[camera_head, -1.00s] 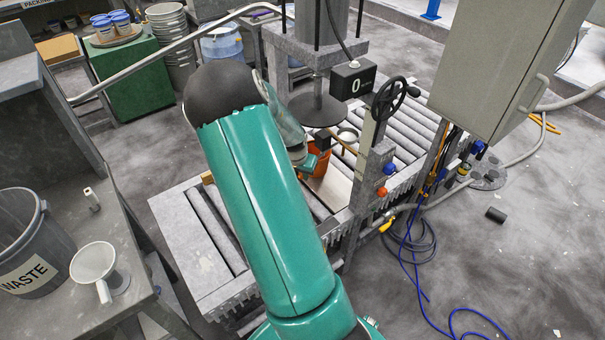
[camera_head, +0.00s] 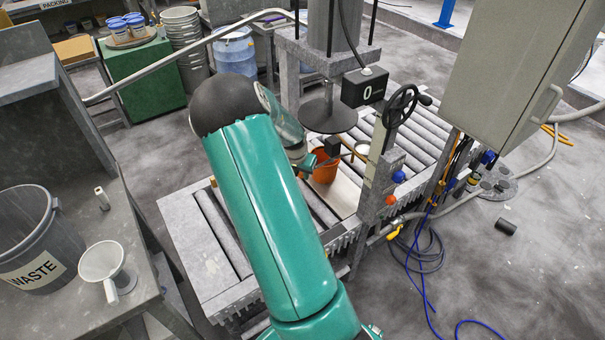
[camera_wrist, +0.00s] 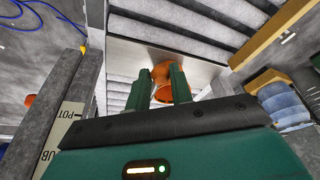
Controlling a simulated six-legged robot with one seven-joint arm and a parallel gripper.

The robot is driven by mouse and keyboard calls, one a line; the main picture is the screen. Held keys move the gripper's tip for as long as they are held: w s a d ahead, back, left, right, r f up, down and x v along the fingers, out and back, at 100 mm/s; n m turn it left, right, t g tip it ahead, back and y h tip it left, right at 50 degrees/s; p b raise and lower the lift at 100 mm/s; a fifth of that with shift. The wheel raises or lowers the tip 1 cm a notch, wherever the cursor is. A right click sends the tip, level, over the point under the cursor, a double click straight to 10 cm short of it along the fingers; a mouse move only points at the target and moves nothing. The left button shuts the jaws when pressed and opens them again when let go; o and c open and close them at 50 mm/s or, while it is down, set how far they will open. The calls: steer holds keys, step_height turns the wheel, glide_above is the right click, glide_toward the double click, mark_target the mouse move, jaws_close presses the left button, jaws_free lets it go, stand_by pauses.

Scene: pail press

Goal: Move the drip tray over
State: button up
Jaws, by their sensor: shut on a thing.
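A small orange pail (camera_head: 325,170) stands on a pale flat plate (camera_head: 344,196) on the roller conveyor, just left of the press column. My gripper (camera_wrist: 163,78) is at the pail in the wrist view, with its two green fingers closed on orange material. In the head view my arm hides most of the gripper. I cannot tell for certain which thing is the drip tray; the pale plate under the pail is flat and also shows in the wrist view (camera_wrist: 143,52). A small white dish (camera_head: 361,149) lies by a brown handle near the pail.
The press's round plate (camera_head: 328,116) hangs close above and behind the pail. A handwheel (camera_head: 402,105) and grey cabinet (camera_head: 505,70) stand to the right. The roller conveyor (camera_head: 215,228) is bare at its near end.

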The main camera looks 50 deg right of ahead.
steer(key=shift+w, duration=0.1)
steer(key=shift+w+d, duration=0.2)
steer(key=shift+w, duration=0.5)
steer(key=o, duration=0.9)
steer(key=shift+c, duration=0.2)
steer(key=shift+r, duration=0.1)
steer(key=v, duration=1.3)
steer(key=shift+a+r, duration=0.15)
steer(key=shift+r, duration=0.2)
steer(key=shift+s, duration=0.1)
